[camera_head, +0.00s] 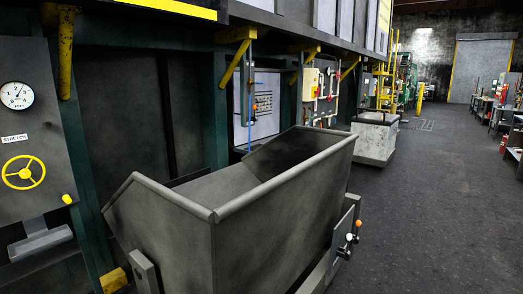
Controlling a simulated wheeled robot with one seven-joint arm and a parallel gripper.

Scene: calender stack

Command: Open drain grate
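A small dark patterned patch that looks like the drain grate (421,124) lies in the floor far down the aisle. It is to the right of the far grey bin. It is too small to tell whether it is shut or raised. My gripper is not in view, and nothing shows of what it holds.
A large grey metal hopper (262,235) fills the near middle, with knobbed levers (351,238) on its right side. A panel with a yellow handwheel (23,172) and gauge is at left. A grey bin (374,142) stands beyond. Benches (497,112) line the right; the aisle floor (430,215) is clear.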

